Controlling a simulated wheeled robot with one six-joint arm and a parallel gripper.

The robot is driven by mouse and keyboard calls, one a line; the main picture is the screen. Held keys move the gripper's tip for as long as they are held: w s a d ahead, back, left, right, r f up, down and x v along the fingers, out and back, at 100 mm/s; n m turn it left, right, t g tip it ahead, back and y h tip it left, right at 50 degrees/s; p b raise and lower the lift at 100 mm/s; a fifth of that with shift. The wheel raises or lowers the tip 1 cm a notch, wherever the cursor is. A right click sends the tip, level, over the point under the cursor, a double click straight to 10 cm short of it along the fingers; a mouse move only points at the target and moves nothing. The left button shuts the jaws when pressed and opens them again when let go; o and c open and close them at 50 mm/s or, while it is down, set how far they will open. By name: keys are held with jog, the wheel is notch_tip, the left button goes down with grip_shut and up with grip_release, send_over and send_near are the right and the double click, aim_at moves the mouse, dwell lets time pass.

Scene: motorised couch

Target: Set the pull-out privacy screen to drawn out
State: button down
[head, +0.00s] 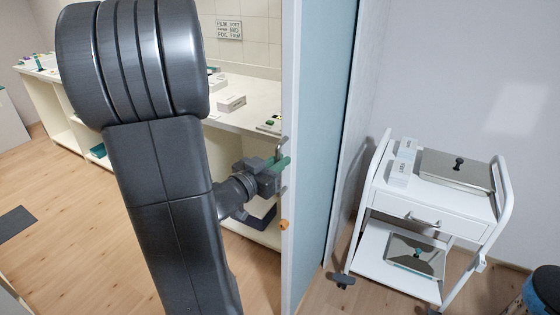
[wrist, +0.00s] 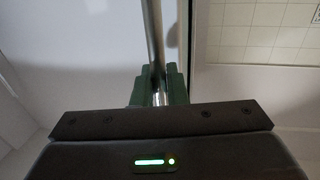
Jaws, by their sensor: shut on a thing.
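The privacy screen (head: 325,150) is a tall pale-blue panel with a light upright front edge, standing right of centre in the head view. Its upright metal bar handle (wrist: 153,40) runs down into my gripper in the wrist view. My gripper (head: 281,164) is at the screen's front edge in the head view, its green fingers shut on the handle. The fingers also show around the bar in the wrist view (wrist: 158,88). My dark arm hides part of the room behind it. An orange knob (head: 284,225) sits on the edge below the gripper.
A white trolley (head: 425,205) with metal trays stands right of the screen. A counter (head: 250,113) with small boxes runs behind my arm on the left. A dark blue bin (head: 543,292) is at the lower right.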

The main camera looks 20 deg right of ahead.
jog(key=shift+s+f, duration=0.1)
jog(key=c, duration=1.8)
grip_release()
jog(key=shift+c, duration=0.2)
jog(key=o, duration=0.3)
jog(key=shift+s+a, duration=0.15)
jog(key=shift+a, duration=0.1)
jog(key=b+v, duration=0.1)
jog(key=v, duration=1.2)
jog(key=shift+a, duration=0.3)
jog(key=shift+s+d, duration=0.1)
jog(key=shift+p+x, duration=0.45)
jog(key=shift+x, duration=6.4)
